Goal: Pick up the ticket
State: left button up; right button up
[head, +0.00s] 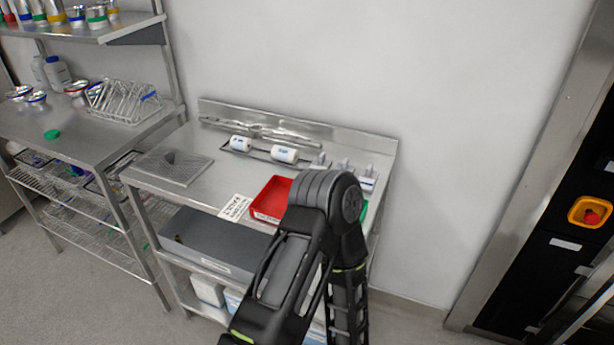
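The ticket (235,207) is a white slip with dark print. It lies at the front edge of the steel table (215,180), just left of a red tray (270,200), and hangs slightly over the edge. It is fully visible. One of my arms rises from the bottom of the head view and bends in front of the table's right part, covering part of the red tray and a green thing behind it. Neither of my grippers shows.
Two white rolls (284,155) lie in a rack at the table's back, with small white bottles (343,168) to their right. A metal plate (173,167) lies at the left. A grey bin (212,240) sits on the shelf below. A wire-rack bench stands left. Open floor lies in front.

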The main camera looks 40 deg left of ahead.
aim_at(237, 206)
jog(key=u, duration=1.95)
